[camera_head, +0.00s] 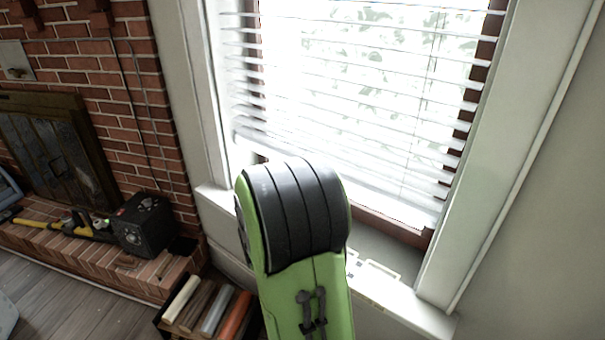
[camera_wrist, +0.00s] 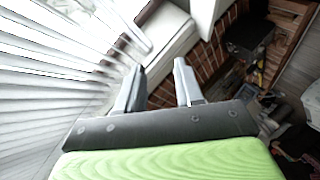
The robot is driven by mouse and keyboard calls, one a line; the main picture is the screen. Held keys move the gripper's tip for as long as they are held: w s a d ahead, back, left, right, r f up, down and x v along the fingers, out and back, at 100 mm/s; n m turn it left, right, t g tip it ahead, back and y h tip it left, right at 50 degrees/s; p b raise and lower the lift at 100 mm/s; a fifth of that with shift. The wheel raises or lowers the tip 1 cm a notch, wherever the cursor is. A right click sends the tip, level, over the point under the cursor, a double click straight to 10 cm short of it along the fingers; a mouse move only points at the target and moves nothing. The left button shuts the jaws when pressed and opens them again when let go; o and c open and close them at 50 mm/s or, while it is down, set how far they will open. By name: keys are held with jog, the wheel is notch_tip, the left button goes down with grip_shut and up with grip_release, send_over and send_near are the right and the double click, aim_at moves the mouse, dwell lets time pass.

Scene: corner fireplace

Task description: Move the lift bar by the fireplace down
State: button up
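A white slatted blind (camera_head: 340,90) hangs partly lowered over a bright window in the head view. Its lowest bar (camera_head: 398,207), which I take for the lift bar, hangs above the sill; my green and black arm hides part of it. In the wrist view, the blind's slats (camera_wrist: 50,75) fill the left side. My gripper (camera_wrist: 158,65) shows there with its two grey fingers apart and nothing seen between them. The left finger is close to the slats; I cannot tell if it touches. The head view does not show my gripper, which is hidden by the arm.
The white window sill (camera_head: 405,302) lies below the blind. The brick fireplace (camera_head: 95,60) stands at left, with a black box (camera_head: 143,224) on its hearth. A low rack of coloured rolls (camera_head: 207,312) stands by the hearth. The wall at right is bare.

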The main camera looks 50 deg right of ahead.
jog(key=s+d+f+n+t+h+p, duration=0.35)
jog(key=s+d+f+n+h, duration=0.2)
jog(key=s+d+n, duration=0.35)
jog(key=shift+m+y, duration=0.55)
jog(key=shift+m, duration=0.15)
jog(key=p+x, duration=0.1)
jog(key=x, duration=0.4)
jog(key=p+x, duration=0.2)
jog(key=x, duration=0.4)
jog(key=p+x, duration=0.1)
jog(key=x, duration=0.5)
jog(key=shift+f, duration=0.35)
grip_shut()
